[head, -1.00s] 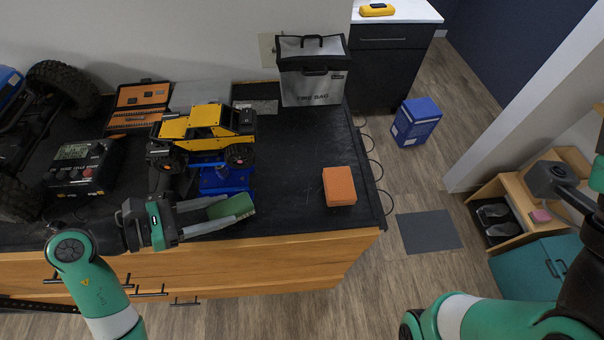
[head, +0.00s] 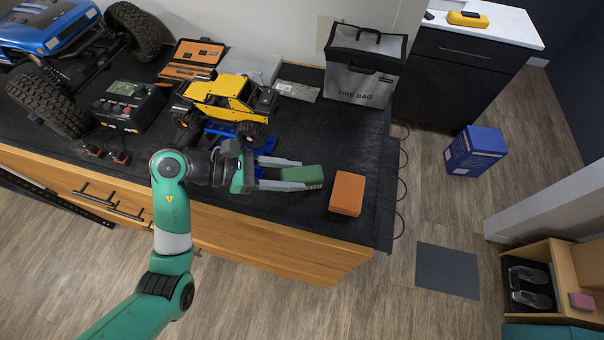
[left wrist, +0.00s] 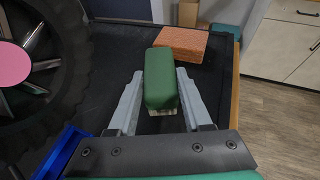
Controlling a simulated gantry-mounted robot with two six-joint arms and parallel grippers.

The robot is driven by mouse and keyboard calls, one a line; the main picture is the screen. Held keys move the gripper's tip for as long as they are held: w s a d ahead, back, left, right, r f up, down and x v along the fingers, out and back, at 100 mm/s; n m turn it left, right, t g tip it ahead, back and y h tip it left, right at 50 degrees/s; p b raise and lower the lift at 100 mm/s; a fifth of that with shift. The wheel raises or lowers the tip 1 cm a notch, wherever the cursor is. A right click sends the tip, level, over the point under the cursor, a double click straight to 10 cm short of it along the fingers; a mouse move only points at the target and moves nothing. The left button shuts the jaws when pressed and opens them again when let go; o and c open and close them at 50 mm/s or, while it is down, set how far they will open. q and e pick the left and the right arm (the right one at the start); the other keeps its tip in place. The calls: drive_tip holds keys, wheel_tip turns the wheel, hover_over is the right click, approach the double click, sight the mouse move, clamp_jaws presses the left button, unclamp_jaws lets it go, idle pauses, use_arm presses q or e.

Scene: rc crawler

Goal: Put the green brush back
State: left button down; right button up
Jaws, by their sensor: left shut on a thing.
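The green brush (head: 301,174) is a small block with a green top and a paler underside. My left gripper (head: 290,178) is shut on it and holds it over the front part of the black bench top, just left of the orange block. The green brush shows between the fingers in the left wrist view (left wrist: 160,80), and the left gripper (left wrist: 160,100) grips it from both sides. Whether the brush touches the bench top I cannot tell. My right gripper does not show now.
An orange block (head: 347,194) lies near the bench's front right corner. A yellow toy crawler (head: 221,97) sits on a blue stand (head: 240,136) behind my gripper. A grey fire bag (head: 362,70) stands at the back right. A black charger (head: 130,106) is at left.

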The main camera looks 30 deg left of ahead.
use_arm(q)
drive_tip(key=shift+s+a+f, duration=0.1)
drive_tip(key=shift+s+a, duration=0.1)
drive_tip(key=shift+a, duration=0.1)
drive_tip(key=shift+f, duration=0.25)
drive_tip(key=shift+c, duration=1.7)
unclamp_jaws()
drive_tip(key=shift+r, duration=0.25)
drive_tip(key=b+v, duration=0.1)
drive_tip(key=v, duration=1.1)
